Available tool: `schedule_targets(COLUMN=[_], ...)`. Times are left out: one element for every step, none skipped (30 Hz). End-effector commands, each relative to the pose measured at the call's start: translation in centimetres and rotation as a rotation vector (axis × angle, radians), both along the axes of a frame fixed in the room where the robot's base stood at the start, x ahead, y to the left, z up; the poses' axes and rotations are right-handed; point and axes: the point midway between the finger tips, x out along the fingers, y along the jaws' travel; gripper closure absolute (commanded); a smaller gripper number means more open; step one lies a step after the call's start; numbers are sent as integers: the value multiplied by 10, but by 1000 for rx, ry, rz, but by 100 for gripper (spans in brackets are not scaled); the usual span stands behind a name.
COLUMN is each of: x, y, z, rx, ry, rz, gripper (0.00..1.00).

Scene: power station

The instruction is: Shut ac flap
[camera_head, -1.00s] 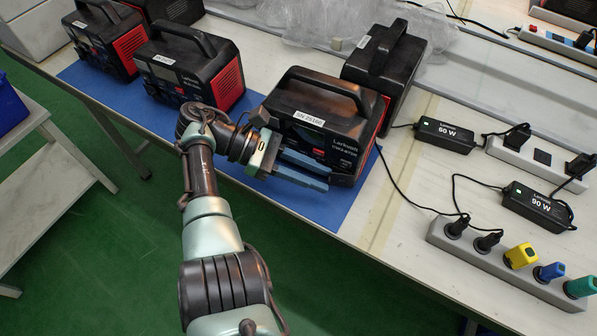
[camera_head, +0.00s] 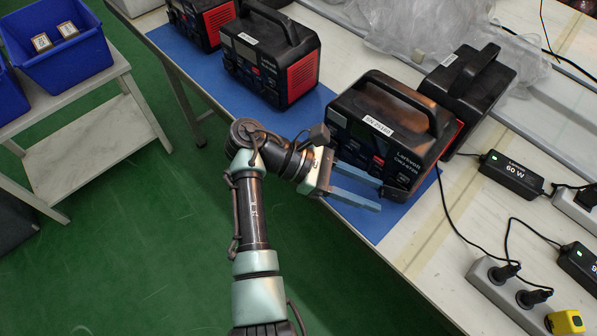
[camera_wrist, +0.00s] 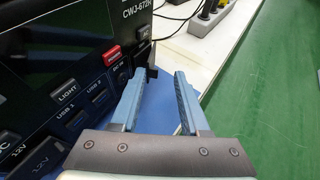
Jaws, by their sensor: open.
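The power station (camera_head: 412,153), a black box with a top handle and a serial label, stands on a blue mat (camera_head: 222,82). Its front panel with screen and buttons faces my arm and fills the left of the wrist view (camera_wrist: 50,65). A small dark piece (camera_wrist: 152,72), which may be the AC flap, sticks out below the AC marking, close to the left fingertip. I cannot tell its exact angle or whether it is touched. My gripper (camera_head: 381,198) is open and empty in front of the panel's lower right part; its two blue fingers also show in the wrist view (camera_wrist: 160,74).
More power stations stand left (camera_head: 270,65) and behind right (camera_head: 470,92). Chargers (camera_head: 510,175) and a power strip (camera_head: 508,295) with cables lie to the right. A cart with a blue bin (camera_head: 60,75) stands at left. The green floor before the table is clear.

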Motion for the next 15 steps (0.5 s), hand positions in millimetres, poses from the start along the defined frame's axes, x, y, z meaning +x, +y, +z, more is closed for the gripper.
schedule_targets(x=[-2,-2,-3,-4,-5,-7,-8,-9,-11,-7,-5,-4,-3,-1,0], y=[1,1,1,1,1,1,1,1,1,9,15,23,28,34,42], z=[-5,-5,-6,-6,-6,-6,-6,-5,-5,5,9,12,14,17,20], rx=[-1,-1,0,0,0,-1,-2,-3,-5,-3,-3,-2,-3,-2,-2], ry=[-3,-3,-3,-3,-3,-2,-2,-2,-2,-1,1,0,0,1,1], rz=[19,31,45,55,66,80,90,100,114,115,115,113,113,113,113], gripper=[55,55,55,55,55,55,55,55,55,55,55,55,55,55,55])
